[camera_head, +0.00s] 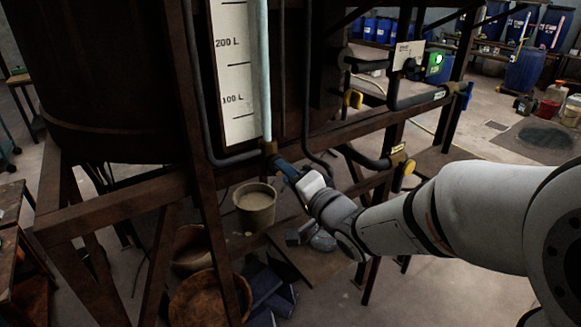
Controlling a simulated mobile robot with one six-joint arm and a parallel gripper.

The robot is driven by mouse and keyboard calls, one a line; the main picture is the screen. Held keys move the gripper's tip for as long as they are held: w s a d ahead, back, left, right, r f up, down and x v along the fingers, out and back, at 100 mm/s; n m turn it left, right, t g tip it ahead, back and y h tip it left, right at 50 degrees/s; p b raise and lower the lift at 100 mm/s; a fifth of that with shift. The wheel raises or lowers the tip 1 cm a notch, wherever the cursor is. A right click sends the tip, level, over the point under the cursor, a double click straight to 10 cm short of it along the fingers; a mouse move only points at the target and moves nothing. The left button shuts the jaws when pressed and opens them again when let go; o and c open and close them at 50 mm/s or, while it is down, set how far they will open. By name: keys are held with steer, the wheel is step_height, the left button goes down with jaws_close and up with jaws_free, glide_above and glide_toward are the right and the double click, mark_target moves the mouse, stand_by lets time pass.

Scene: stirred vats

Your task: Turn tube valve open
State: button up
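The sight tube (264,70) is a pale blue upright tube beside a white scale marked 100 L and 200 L. A small brass-coloured tube valve (268,148) sits at its lower end. My gripper (287,169) reaches in from the right, just below and right of the valve, at or very close to it. A blue part shows between the white gripper body and the valve; I cannot tell whether it is a finger or the valve's handle. The fingertips are too small and dark to tell whether they are open or touching the valve.
The dark vat (95,80) stands on a rusty frame (115,205). A beige bucket (255,207) stands below the valve. A rusty bowl (208,300) and blue objects lie lower.

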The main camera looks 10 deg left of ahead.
steer(key=shift+x, duration=1)
jaws_close()
steer(key=shift+d, duration=0.1)
